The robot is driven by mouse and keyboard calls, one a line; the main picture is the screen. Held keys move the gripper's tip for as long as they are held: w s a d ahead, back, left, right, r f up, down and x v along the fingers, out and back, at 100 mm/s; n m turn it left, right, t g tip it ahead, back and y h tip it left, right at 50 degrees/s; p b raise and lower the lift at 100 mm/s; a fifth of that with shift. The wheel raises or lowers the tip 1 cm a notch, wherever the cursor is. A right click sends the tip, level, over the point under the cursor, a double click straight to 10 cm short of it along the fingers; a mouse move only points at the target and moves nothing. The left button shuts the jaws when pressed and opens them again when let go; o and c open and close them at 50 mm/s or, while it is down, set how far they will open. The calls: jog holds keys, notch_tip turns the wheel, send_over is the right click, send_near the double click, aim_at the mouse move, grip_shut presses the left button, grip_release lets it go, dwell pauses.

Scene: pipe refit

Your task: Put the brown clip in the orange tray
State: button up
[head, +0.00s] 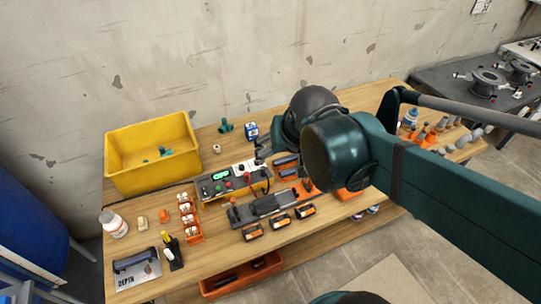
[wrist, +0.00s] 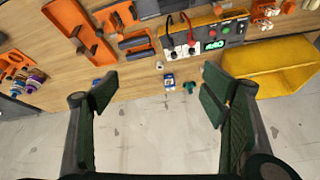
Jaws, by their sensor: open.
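My gripper (wrist: 160,94) is open and empty in the wrist view, its two dark green fingers wide apart over the back edge of the wooden table. An orange tray (wrist: 82,32) lies on the table at the upper left of the wrist view, left of and apart from my gripper. In the head view only part of this tray (head: 350,193) shows below my arm. I cannot pick out a brown clip for sure in either view; it may be hidden by my arm or too small to tell.
A blue-labelled container (head: 251,131), a white ring (head: 217,149) and a green fitting (head: 226,126) stand near the back edge. A yellow bin (head: 152,155) fills the back left. A control box (head: 228,183) and several orange holders crowd the middle. The wall is close behind.

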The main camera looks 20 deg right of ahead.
jog(key=s+a+r+n+t+y, duration=0.1)
jog(key=s+a+n, duration=0.2)
jog(key=s+a, duration=0.1)
jog(key=shift+a+r, duration=0.3)
jog(key=shift+a, duration=0.15)
dwell(1.1)
